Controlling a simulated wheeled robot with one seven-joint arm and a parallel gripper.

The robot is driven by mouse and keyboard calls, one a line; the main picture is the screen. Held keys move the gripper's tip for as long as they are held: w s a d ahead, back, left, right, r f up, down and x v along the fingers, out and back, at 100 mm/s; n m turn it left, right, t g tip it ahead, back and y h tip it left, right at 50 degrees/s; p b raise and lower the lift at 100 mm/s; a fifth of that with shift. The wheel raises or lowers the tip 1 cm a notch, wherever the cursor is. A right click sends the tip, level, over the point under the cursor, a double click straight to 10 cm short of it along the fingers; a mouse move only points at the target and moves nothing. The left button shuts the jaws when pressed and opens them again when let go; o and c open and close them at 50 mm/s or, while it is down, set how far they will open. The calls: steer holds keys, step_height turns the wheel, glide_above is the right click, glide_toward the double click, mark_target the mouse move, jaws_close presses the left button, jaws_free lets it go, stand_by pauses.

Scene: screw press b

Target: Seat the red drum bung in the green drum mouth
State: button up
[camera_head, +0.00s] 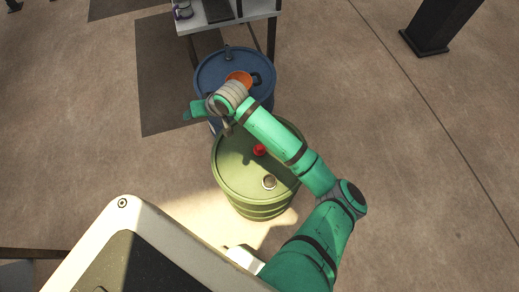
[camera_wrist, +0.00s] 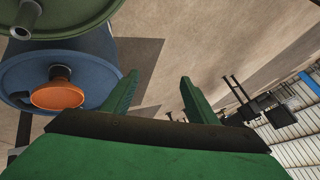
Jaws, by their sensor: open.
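The red drum bung (camera_head: 259,150) sits on the lid of the green drum (camera_head: 232,172), near its middle and beside my arm. The round, pale-rimmed drum mouth (camera_head: 269,182) is on the same lid, nearer the front, apart from the bung. My gripper (camera_head: 191,112) is beyond and left of the green drum, near the blue drum's front-left edge. In the wrist view my gripper (camera_wrist: 160,77) is open with nothing between the fingers. The green drum (camera_wrist: 75,15) and a raised neck (camera_wrist: 24,20) on it show at upper left there; the red bung does not.
A blue drum (camera_head: 208,75) stands behind the green one, with an orange round object (camera_head: 239,78) on top; both show in the wrist view. A table (camera_head: 262,8) stands behind it. A dark post (camera_head: 437,25) is at upper right. Floor on the right is clear.

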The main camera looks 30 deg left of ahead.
steer(key=w+d+f+h, duration=0.3)
steer(key=d+f+h, duration=0.15)
steer(key=d, duration=0.35)
steer(key=h, duration=0.3)
glide_above(260, 147)
step_height(260, 147, down, 3)
steer(key=shift+f+m, duration=0.1)
steer(key=shift+m, duration=0.3)
step_height(260, 147, down, 4)
steer(key=shift+d+f, duration=0.1)
steer(key=shift+f, duration=0.05)
steer(key=shift+a+f, duration=0.2)
steer(key=shift+f, duration=2.9)
steer(key=c, duration=0.9)
